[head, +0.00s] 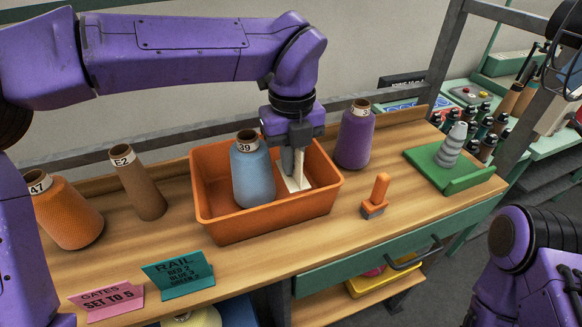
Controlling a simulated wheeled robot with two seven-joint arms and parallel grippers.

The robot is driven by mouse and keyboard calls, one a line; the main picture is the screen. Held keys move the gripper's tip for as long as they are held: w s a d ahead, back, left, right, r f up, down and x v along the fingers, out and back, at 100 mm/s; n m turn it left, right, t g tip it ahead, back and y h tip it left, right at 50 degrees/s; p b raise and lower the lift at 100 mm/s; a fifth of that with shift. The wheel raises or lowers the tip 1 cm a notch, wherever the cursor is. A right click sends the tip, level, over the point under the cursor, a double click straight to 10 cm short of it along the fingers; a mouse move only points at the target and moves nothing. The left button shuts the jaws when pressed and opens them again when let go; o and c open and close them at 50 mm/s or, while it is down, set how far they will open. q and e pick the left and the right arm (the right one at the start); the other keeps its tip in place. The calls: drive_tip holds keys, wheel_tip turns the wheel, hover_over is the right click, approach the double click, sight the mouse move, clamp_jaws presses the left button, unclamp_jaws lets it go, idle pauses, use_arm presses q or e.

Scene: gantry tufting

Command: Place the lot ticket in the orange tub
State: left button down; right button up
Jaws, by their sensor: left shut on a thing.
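The orange tub (268,222) stands on the wooden bench near the middle. My left gripper (292,174) reaches straight down into its right half, fingers shut. A flat white piece, which looks like the lot ticket (299,184), is at the fingertips, inside the tub walls. I cannot tell whether it touches the tub floor. A blue yarn cone (253,178) labelled 39 stands in the tub just left of the gripper. Part of my right arm shows at the lower right; its gripper is out of the picture.
A purple cone (355,138) stands behind the tub's right end. An orange cone (67,218) and a brown tube (141,188) stand left. An orange-handled tool (376,195) and a green tray (448,176) are right. Pink (108,299) and teal (178,275) signs stand in front.

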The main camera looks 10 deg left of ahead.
use_arm(q)
drive_tip(key=w+f, duration=0.1)
drive_tip(key=w+f+p, duration=0.1)
drive_tip(key=w+f, duration=0.2)
drive_tip(key=f, duration=0.1)
drive_tip(key=shift+w+a+p, duration=0.3)
drive_tip(key=shift+p, duration=0.05)
drive_tip(key=f, duration=0.2)
drive_tip(key=f+p, duration=0.1)
drive_tip(key=shift+w+f, duration=0.3)
drive_tip(key=shift+f, duration=0.45)
drive_tip(key=c, duration=1.3)
unclamp_jaws()
drive_tip(key=shift+o, duration=0.2)
drive_tip(key=shift+r, duration=0.4)
wheel_tip(320, 180, up, 12)
drive_tip(key=b, duration=0.2)
drive_tip(key=shift+f, duration=0.2)
